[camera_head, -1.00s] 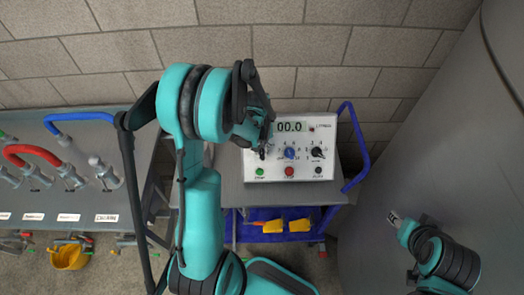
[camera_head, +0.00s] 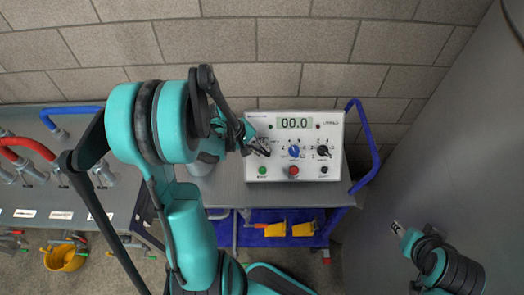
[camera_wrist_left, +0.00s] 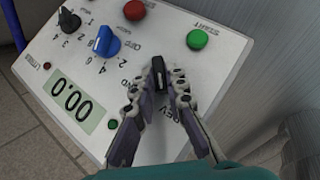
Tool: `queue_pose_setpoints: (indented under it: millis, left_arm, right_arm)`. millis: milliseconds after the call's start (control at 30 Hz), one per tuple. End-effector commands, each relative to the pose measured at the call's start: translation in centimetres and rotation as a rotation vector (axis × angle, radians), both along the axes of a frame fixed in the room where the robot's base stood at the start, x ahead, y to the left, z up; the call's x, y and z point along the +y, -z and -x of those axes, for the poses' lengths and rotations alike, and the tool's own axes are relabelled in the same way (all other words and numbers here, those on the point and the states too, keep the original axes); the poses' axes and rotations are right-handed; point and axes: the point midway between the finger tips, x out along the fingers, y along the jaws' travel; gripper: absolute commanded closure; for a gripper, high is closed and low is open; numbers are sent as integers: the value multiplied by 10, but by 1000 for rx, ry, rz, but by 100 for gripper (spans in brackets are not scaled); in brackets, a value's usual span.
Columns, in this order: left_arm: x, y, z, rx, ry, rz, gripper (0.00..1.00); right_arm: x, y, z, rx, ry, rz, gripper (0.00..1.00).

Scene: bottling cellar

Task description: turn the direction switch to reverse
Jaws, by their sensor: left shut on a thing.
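The direction switch (camera_wrist_left: 158,76) is a black knob on the white control panel (camera_wrist_left: 62,60), beside the printed REV label, in the left wrist view. My left gripper (camera_wrist_left: 161,92) is shut on this knob, with one finger on each side. In the head view my left gripper (camera_head: 262,148) reaches the left part of the panel (camera_head: 318,169) and mostly hides the switch. Part of the lettering around the switch is covered by the fingers. My right gripper (camera_head: 397,229) is at the lower right, away from the panel; its jaws are too small to read.
The panel also has a blue knob (camera_head: 294,151), a black knob (camera_head: 323,151), a green button (camera_head: 262,170), a red button (camera_head: 293,170) and a display (camera_head: 295,123) reading 00.0. A blue handle (camera_head: 370,150) stands right of it. A large grey tank (camera_head: 450,150) fills the right side.

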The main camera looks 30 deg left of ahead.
Motion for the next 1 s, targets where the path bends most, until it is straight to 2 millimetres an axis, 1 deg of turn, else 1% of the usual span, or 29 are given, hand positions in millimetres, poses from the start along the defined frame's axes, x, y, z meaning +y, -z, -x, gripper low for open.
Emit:
queue_pose_setpoints:
  millis: [167, 600, 633, 700, 1000]
  left_arm:
    - [1, 2, 1, -13, -25, 22, 100]
    - [1, 1, 1, -16, -31, 28, 100]
    - [1, 1, 1, -16, -31, 28, 82]
    - [1, 1, 1, -16, -31, 28, 66]
    - [1, 0, 1, -17, -31, 29, 66]
  right_arm:
    - [0, 5, 0, 0, 0, 0, 60]
    - [0, 5, 0, 0, 0, 0, 60]
    - [0, 5, 0, 0, 0, 0, 60]
    - [0, 5, 0, 0, 0, 0, 60]
    - [0, 5, 0, 0, 0, 0, 60]
